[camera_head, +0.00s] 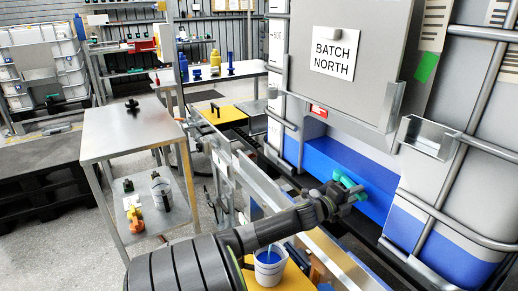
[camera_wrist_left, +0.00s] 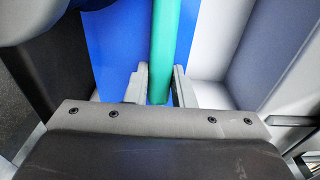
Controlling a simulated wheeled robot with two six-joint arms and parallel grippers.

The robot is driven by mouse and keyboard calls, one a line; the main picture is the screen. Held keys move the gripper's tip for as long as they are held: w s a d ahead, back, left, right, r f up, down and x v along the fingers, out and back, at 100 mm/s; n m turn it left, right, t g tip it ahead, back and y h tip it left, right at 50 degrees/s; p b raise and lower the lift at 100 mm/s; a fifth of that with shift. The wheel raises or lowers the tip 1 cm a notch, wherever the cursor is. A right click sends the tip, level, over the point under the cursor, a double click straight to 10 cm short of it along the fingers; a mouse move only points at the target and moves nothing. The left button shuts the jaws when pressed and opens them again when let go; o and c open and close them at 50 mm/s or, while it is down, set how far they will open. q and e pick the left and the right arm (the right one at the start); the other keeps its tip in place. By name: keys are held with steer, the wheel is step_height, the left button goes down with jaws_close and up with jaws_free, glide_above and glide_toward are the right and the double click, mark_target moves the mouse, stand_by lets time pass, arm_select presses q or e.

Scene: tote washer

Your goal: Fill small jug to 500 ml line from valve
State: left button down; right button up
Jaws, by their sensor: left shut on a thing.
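My left gripper (camera_head: 343,190) is shut on a teal valve handle (camera_head: 349,181) at the front of the large tank labelled BATCH NORTH. In the left wrist view the teal handle (camera_wrist_left: 162,50) stands between the two fingers (camera_wrist_left: 159,86). A small white jug (camera_head: 268,275) with blue inside sits low on a yellow surface (camera_head: 292,279), below my left forearm. Its graduation lines cannot be read at this size. The valve body and outlet are largely hidden behind the gripper. My right gripper is in neither view.
The tank (camera_head: 350,105) has metal frame bars and an open metal holder (camera_head: 425,137) at right. A metal rail runs diagonally below it.

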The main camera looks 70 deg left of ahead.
arm_select(q)
steer(key=shift+w+b, duration=0.15)
steer(key=shift+b, duration=0.3)
steer(key=shift+w+y+b, duration=0.1)
steer(key=shift+y+b, duration=0.2)
steer(key=shift+b, duration=0.25)
steer(key=shift+w+r+n+b, duration=0.15)
steer(key=shift+n+b, duration=0.15)
steer(key=shift+b, duration=0.5)
steer(key=shift+w+d+y+b, duration=0.15)
steer(key=shift+y+b, duration=0.35)
steer(key=shift+b, duration=0.3)
steer(key=shift+w+n+y, duration=0.2)
steer(key=shift+n+y, duration=0.1)
steer(key=shift+w+n+y+b, duration=0.4)
steer(key=shift+n+y, duration=0.1)
steer(key=shift+y, duration=0.1)
steer(key=c, duration=1.6)
jaws_free()
steer(key=shift+g, duration=0.3)
steer(key=o, duration=0.5)
steer(key=shift+s, duration=0.15)
steer(key=o, duration=0.9)
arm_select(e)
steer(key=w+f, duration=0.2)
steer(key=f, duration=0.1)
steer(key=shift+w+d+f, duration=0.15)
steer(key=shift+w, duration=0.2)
